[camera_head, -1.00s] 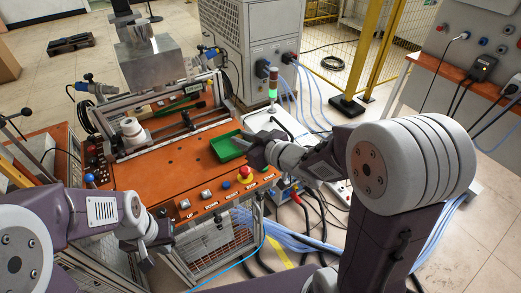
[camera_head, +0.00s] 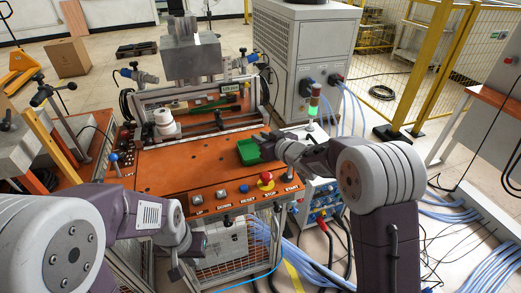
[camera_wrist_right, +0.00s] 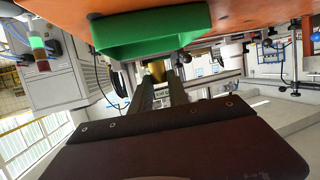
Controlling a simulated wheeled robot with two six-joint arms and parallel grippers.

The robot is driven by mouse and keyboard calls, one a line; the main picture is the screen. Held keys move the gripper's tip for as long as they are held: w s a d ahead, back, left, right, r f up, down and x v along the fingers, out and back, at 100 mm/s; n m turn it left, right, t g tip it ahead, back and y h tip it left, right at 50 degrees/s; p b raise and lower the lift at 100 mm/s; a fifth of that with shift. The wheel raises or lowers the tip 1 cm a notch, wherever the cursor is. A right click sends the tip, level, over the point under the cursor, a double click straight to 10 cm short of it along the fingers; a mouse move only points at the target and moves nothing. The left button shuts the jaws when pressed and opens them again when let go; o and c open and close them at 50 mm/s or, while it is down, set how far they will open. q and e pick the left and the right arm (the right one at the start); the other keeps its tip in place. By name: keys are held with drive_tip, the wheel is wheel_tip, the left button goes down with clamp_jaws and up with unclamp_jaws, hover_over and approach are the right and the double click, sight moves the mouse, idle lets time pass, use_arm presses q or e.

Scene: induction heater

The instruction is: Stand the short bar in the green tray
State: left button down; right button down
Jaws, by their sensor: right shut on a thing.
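The green tray (camera_head: 249,152) sits on the orange worktop at its right rear; it also fills the upper part of the right wrist view (camera_wrist_right: 150,35). My right gripper (camera_head: 266,143) is close beside the tray, at its right edge. In the right wrist view its fingers (camera_wrist_right: 157,82) are shut on a small brass-coloured piece, the short bar (camera_wrist_right: 156,71), mostly hidden by the fingers. The bar is apart from the tray floor as far as I see; its tilt is unclear. My left gripper (camera_head: 178,268) hangs in front of the machine, away from the tray, its fingers hard to make out.
The orange worktop (camera_head: 180,172) is mostly clear left of the tray. A red stop button (camera_head: 266,178) and other buttons line its front edge. A signal light (camera_head: 313,105) stands right of the tray. A white cylinder (camera_head: 164,122) and metal frame stand behind.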

drive_tip(key=shift+w+a+f, duration=0.15)
drive_tip(key=shift+w+a, duration=0.05)
drive_tip(key=shift+w, duration=0.05)
wheel_tip(320, 180, down, 4)
drive_tip(key=shift+r+b, duration=0.2)
drive_tip(key=shift+b, duration=0.45)
drive_tip(key=shift+f, duration=0.3)
drive_tip(key=shift+r, duration=0.1)
drive_tip(key=shift+f, duration=0.25)
drive_tip(key=c, duration=1.3)
unclamp_jaws()
